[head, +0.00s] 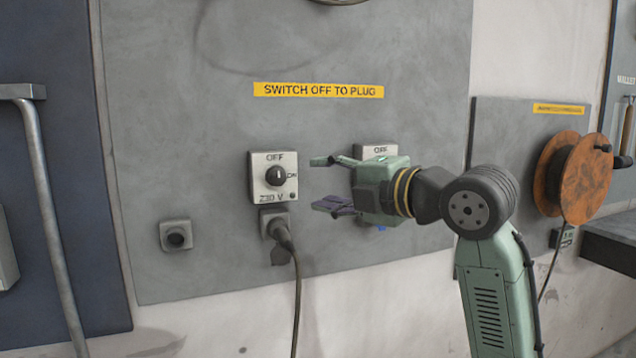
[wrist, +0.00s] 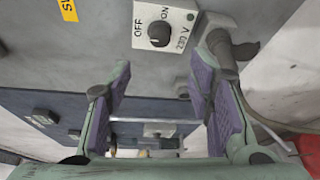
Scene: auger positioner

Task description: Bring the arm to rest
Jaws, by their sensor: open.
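My gripper (head: 331,183) is open and empty in front of the grey wall panel, to the right of the rotary switch box (head: 273,195). The switch box is white with a black knob and the marks OFF, ON and 230 V. In the wrist view my gripper (wrist: 163,105) has its purple-padded fingers spread wide, with nothing between them. The switch box (wrist: 165,27) shows beyond the fingers at the top. A second box marked OFF (head: 379,150) is partly hidden behind my gripper.
A black plug (head: 281,232) sits in the socket below the switch, its cable hanging down. An empty round socket (head: 176,236) is to the left. A rust-coloured reel (head: 580,178) and a dark bench edge (head: 612,238) are at the right. A grey pipe handle (head: 45,190) is at the far left.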

